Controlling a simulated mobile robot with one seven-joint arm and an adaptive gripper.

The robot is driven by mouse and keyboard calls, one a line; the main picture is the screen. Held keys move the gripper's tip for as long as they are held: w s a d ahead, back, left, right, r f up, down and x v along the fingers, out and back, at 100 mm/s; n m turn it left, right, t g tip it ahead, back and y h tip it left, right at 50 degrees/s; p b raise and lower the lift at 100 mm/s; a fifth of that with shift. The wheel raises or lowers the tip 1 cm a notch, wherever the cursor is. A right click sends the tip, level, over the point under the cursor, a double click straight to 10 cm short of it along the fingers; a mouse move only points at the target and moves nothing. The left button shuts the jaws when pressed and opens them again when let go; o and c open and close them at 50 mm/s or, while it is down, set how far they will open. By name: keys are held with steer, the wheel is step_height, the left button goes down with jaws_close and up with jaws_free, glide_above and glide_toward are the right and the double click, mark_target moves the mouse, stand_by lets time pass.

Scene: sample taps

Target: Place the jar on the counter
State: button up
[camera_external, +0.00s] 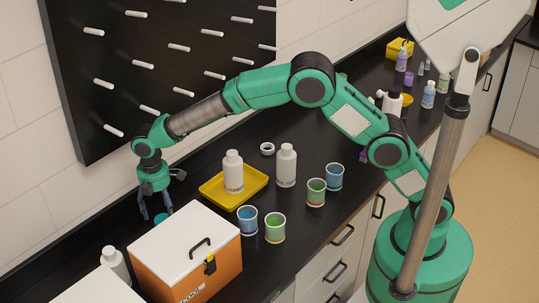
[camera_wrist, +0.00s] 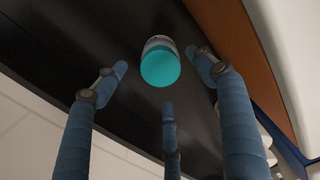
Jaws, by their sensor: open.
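The jar with a round teal lid (camera_wrist: 160,66) shows in the wrist view between the fingertips, its lid facing me and its pale clear body just behind it. It appears to stand on the black counter (camera_wrist: 120,28). In the external view only a bit of its teal lid (camera_external: 161,218) shows, behind the orange box. My gripper (camera_external: 157,206) points down over the jar. Its three blue fingers are spread around the jar, with visible gaps and no clear contact. The jar's base is hidden.
The orange box with a white lid (camera_external: 186,254) stands close beside the jar. A white bottle (camera_external: 115,263) is at the near left. A yellow tray (camera_external: 214,197) with a white bottle, another bottle (camera_external: 286,166) and several coloured cups stand to the right. A pegboard (camera_external: 150,65) rises behind.

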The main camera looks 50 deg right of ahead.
steer(key=shift+r, duration=0.75)
stand_by(0.4)
steer(key=shift+d+r, duration=0.2)
steer(key=shift+r, duration=0.1)
steer(key=s+d+r+m+t, duration=0.1)
steer(key=s+d+r+m, duration=0.35)
steer(key=d+r, duration=0.8)
steer(key=s+d+r+m+t, duration=0.1)
steer(key=s+d+r+m, duration=0.4)
steer(key=d+r, duration=0.8)
steer(key=s+d+f+m+t, duration=0.1)
steer(key=s+d+m, duration=0.3)
steer(key=s+d, duration=0.7)
steer(key=s+d+f+m+t, duration=0.1)
steer(key=s+d+m, duration=0.3)
steer(key=s+d, duration=0.8)
steer(key=s+t, duration=0.1)
steer(key=s, duration=0.6)
steer(key=shift+d+t, duration=0.3)
